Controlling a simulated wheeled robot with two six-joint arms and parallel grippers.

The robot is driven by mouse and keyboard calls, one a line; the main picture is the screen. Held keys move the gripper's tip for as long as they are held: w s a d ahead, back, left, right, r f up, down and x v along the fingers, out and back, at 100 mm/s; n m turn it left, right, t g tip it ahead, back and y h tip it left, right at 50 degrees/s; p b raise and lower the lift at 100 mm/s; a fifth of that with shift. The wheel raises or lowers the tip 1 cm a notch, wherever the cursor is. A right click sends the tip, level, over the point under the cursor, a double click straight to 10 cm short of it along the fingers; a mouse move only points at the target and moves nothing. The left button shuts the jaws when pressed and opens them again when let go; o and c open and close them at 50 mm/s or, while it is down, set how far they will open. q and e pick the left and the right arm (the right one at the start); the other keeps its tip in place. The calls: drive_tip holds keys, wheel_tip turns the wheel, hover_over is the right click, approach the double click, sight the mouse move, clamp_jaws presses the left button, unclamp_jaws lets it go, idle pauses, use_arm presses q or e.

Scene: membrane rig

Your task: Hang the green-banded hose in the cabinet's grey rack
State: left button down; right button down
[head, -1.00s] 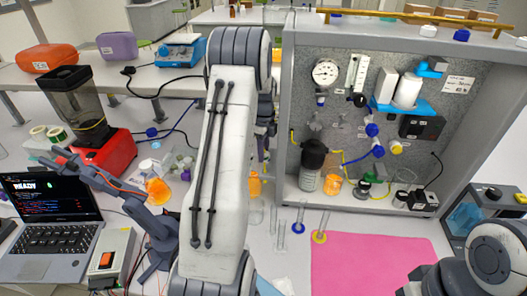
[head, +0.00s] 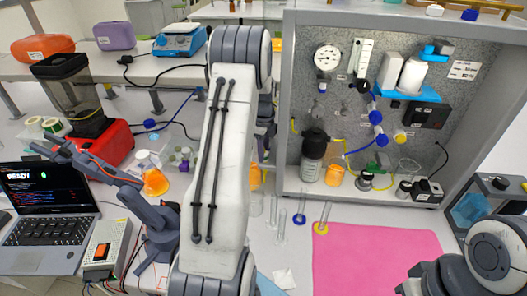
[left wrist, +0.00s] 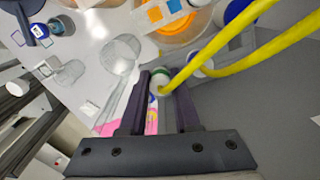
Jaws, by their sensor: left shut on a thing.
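The green-banded hose shows in the left wrist view as a white collar with a green band (left wrist: 159,77) and a yellow tube running up to the right. My left gripper (left wrist: 161,85) is shut on it, with the collar between its dark fingertips. In the head view my large white left arm hides most of this gripper and the hose. The open grey cabinet (head: 405,207) stands right of the arm. Small fittings show on its speckled back panel, but I cannot tell which is the grey rack.
In the cabinet are a pressure gauge (head: 327,58), a dark-capped bottle (head: 312,168) and an orange beaker (head: 335,176). Glass cylinders with blue and yellow bases stand before it. A pink mat (head: 375,262) lies bare at front. A laptop (head: 48,215) and red-based blender (head: 98,145) are left.

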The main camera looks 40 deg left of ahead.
use_arm(q)
drive_tip(key=shift+f, duration=0.4)
idle(0.5)
drive_tip(key=c, duration=0.6)
unclamp_jaws()
drive_tip(key=shift+o, duration=0.2)
drive_tip(key=shift+r, duration=0.15)
wheel_tip(320, 180, up, 9)
drive_tip(key=b, duration=0.3)
drive_tip(key=shift+r, duration=0.6)
